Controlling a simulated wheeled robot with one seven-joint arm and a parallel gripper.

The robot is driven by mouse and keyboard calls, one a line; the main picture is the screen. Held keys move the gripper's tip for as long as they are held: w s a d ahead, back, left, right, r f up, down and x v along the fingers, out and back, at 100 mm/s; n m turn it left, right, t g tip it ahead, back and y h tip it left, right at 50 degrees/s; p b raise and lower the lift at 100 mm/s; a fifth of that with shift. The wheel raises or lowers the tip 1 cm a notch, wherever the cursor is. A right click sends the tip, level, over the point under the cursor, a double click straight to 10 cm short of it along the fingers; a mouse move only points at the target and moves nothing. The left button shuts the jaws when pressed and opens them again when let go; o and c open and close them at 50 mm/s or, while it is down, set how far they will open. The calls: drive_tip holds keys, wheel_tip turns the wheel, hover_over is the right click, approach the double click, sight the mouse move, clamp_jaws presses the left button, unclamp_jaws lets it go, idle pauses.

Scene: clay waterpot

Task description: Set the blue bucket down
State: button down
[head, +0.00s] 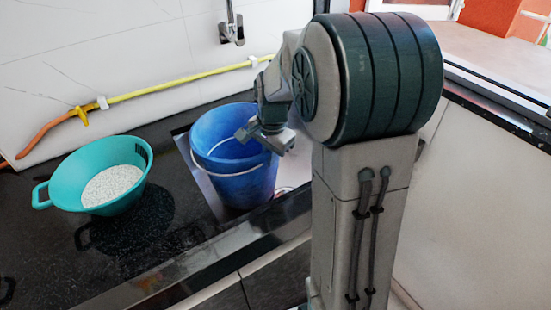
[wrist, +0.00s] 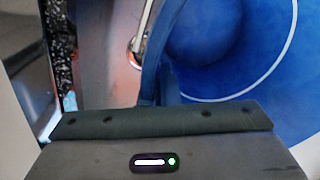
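The blue bucket (head: 248,188) is upright, its open mouth facing up, over the pale sink recess in the head view. I cannot tell whether its base touches the surface below. A thin handle hangs across its side. My gripper (head: 258,136) is at the bucket's rim on the side near my arm. In the wrist view, the blue wall (wrist: 150,75) runs up to the middle of my gripper body, with the bucket's inside to the right. My fingertips are not clear there, so their closure on the rim does not show.
A teal pot (head: 70,185) with white grains inside stands on the dark counter (head: 45,265) to the left. A faucet (head: 231,30) is on the wall behind the bucket. A yellow pipe (head: 165,88) runs along the wall. The counter's front edge is close to the bucket.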

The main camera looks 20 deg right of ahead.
drive_tip(key=shift+f, duration=0.45)
